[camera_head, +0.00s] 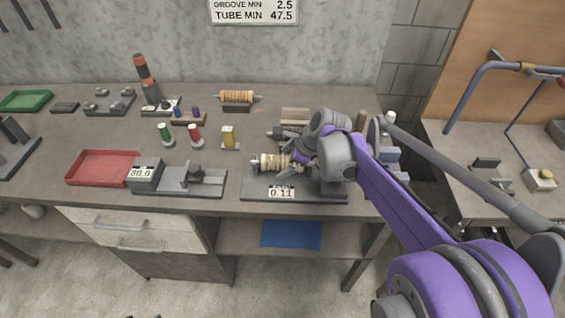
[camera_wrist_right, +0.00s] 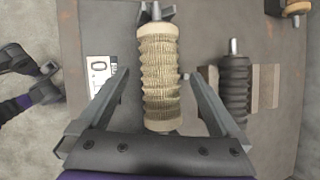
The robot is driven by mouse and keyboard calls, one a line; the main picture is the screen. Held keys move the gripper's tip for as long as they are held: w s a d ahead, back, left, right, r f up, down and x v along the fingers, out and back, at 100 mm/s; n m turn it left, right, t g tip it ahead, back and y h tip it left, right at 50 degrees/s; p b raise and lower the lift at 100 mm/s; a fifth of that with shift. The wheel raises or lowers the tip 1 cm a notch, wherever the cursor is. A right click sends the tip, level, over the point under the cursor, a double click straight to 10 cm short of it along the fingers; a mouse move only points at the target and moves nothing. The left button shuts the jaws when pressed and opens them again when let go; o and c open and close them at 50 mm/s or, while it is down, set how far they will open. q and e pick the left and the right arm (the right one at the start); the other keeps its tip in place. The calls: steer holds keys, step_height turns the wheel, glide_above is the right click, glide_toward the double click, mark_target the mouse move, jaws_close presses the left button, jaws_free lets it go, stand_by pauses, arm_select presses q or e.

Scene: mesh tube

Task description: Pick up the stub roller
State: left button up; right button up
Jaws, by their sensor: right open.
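A cream ribbed roller (camera_head: 270,161) lies across the gauge stand with the 0.11 display; it also shows in the right wrist view (camera_wrist_right: 160,75), with a metal pin at its far end. My right gripper (camera_head: 284,165) is open above it. In the right wrist view, the fingers of this gripper (camera_wrist_right: 157,88) stand on either side of the roller, with visible gaps. A dark ribbed roller (camera_wrist_right: 235,88) lies beside it on a pale support. I cannot tell which roller is the stub roller. Grey jaws with purple, apparently my left gripper (camera_wrist_right: 35,88), show at the left edge.
The gauge stand (camera_head: 250,190) is near the bench's front edge. A block with an 80.0 display (camera_head: 144,175) and a red tray (camera_head: 95,167) are to its left. Several coloured spools stand behind. A wound roller (camera_head: 237,96) rests on a rack at the back.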

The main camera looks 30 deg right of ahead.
steer(key=shift+f, duration=0.25)
steer(key=shift+c, duration=0.2)
jaws_close()
stand_by(0.5)
